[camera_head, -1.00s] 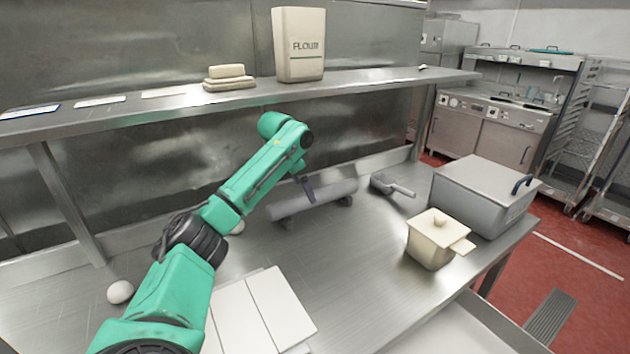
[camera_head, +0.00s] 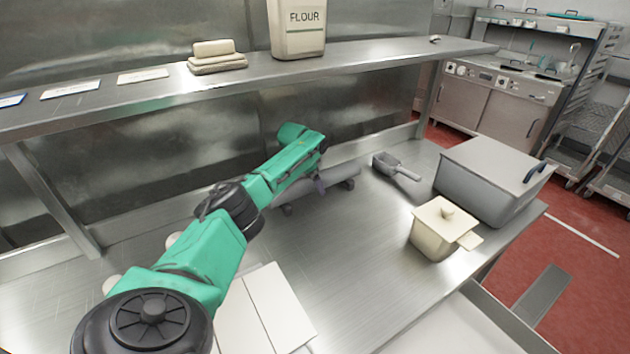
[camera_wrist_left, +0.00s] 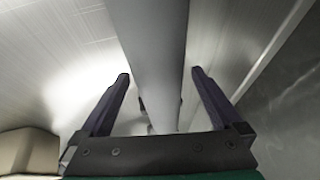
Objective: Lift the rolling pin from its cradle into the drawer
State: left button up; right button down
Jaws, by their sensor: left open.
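The grey rolling pin (camera_head: 343,176) lies on its small dark cradle supports (camera_head: 348,185) near the back of the steel table, partly hidden by my left arm. In the left wrist view the rolling pin (camera_wrist_left: 155,35) runs lengthwise between the two dark fingers of my left gripper (camera_wrist_left: 160,73). The fingers are open, one on each side of the pin, with gaps visible. In the head view only a little of this gripper (camera_head: 319,186) shows, over the pin. The open drawer (camera_head: 448,330) is at the front edge, lower right, cut off by the frame. My right gripper is not in view.
A lidded cream pot (camera_head: 438,233) and a large grey lidded bin (camera_head: 490,190) stand at the right. A metal scoop (camera_head: 396,168) lies right of the pin. White boards (camera_head: 262,310) lie in front. A shelf (camera_head: 250,72) with a flour container (camera_head: 297,30) overhangs the back.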

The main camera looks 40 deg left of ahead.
pick_arm(q)
jog(key=shift+d+f, duration=0.1)
jog(key=shift+f, duration=0.05)
grip_shut()
jog(key=shift+w, duration=0.1)
